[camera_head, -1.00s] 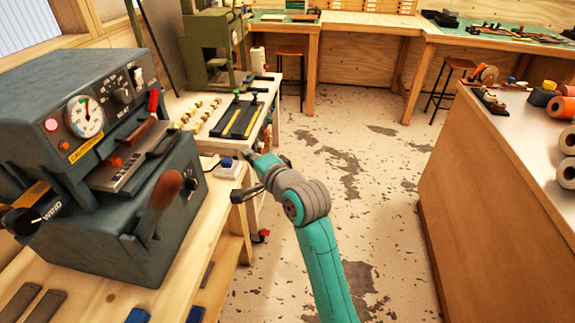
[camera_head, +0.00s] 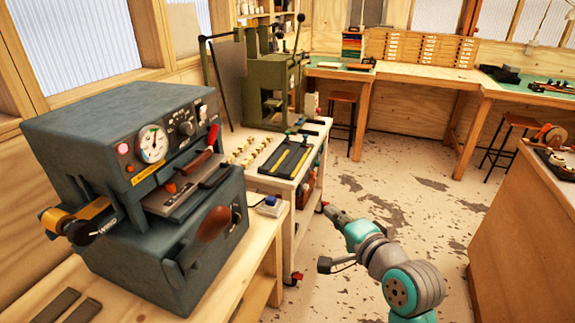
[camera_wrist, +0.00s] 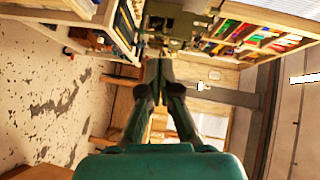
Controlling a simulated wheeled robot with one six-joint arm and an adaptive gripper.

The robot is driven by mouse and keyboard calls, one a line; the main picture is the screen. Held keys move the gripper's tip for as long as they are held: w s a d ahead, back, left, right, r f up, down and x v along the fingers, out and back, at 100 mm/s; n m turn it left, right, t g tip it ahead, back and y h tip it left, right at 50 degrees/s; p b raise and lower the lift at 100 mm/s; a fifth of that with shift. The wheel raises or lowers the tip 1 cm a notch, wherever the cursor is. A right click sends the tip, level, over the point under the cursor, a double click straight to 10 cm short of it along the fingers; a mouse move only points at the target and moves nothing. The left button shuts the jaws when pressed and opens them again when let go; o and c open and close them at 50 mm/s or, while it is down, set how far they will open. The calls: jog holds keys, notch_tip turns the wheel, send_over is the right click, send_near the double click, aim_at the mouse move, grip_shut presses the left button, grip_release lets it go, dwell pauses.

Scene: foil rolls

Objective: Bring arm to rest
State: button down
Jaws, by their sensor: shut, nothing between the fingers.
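My gripper (camera_head: 331,213) is at the end of my teal and grey arm (camera_head: 410,285), in the lower right part of the head view. It is over the floor, to the right of the small cart, and looks clear of it. In the wrist view my gripper (camera_wrist: 158,68) has its two dark fingers brought together, with nothing between them.
A dark grey foil machine (camera_head: 140,190) stands on the wooden bench (camera_head: 268,245) at left. A cart (camera_head: 318,140) with a black tray and a green press (camera_head: 270,85) stand behind. A wooden counter (camera_head: 530,220) is at right. Speckled floor (camera_head: 390,185) lies open between them.

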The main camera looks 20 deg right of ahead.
jog(key=s+a+f+n+h, duration=0.3)
jog(key=s+f+n, duration=0.2)
jog(key=s+f, duration=1.45)
jog(key=s+a+n+g, duration=0.1)
jog(key=s+n, duration=0.8)
jog(key=s, duration=1.5)
jog(key=shift+a, duration=0.6)
